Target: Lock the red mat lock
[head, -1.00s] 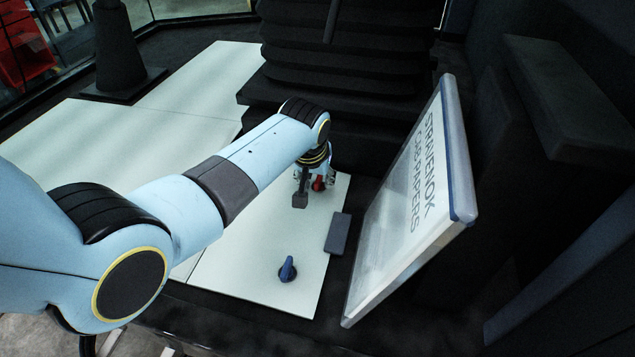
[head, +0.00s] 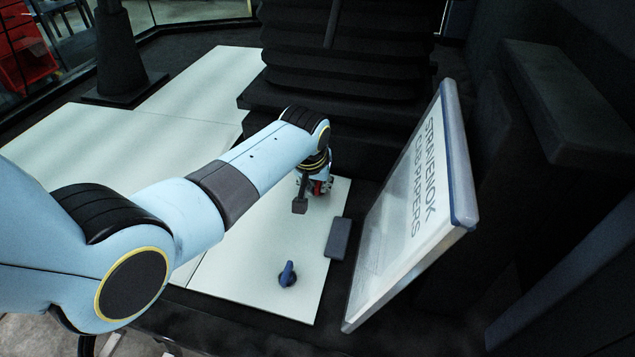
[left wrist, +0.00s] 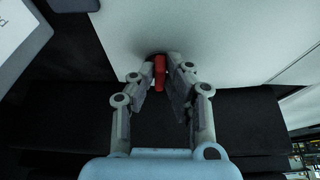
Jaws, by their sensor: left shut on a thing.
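The red mat lock (left wrist: 159,73) is a small red knob on the white mat (left wrist: 215,35). In the left wrist view it stands between my left gripper's fingers (left wrist: 160,76), which are closed on it. In the head view my left gripper (head: 318,188) is at the far right part of the white mat, and only a bit of the red lock shows beside the fingers. How far the lock is turned is hard to tell. A blue lock (head: 287,274) sits on the nearer part of the same mat, apart from the gripper. My right gripper is not in view.
A tilted framed board reading "STRAVENOK CAB PAPERS" (head: 415,200) stands right of the mat. A dark grey block (head: 338,238) lies at the mat's right edge. A black bellows-like stack (head: 345,60) rises behind. A black cone (head: 122,50) stands far left.

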